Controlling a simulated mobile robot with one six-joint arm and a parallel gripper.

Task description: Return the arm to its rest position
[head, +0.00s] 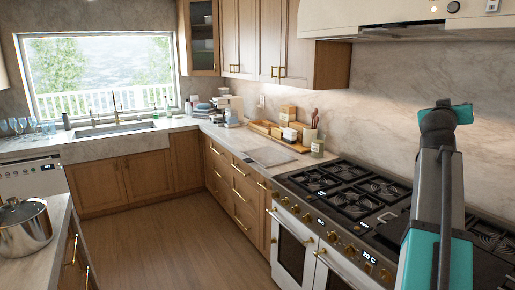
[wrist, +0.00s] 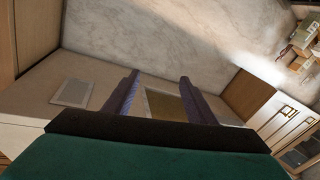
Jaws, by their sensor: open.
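My arm (head: 440,190) stands raised at the right of the head view, in front of the stove, with a dark joint and a teal part at its top. My gripper cannot be made out in the head view. In the wrist view my gripper (wrist: 157,88) shows two purple-blue fingers spread apart. I see nothing held between them. A tan panel shows beyond the gap between the fingers.
The stove (head: 345,190) is beside my arm, under a range hood (head: 375,20). A steel pot (head: 23,228) stands on the left island. A wooden tray (head: 270,133) holds items on the back counter. The wood floor (head: 170,235) is clear.

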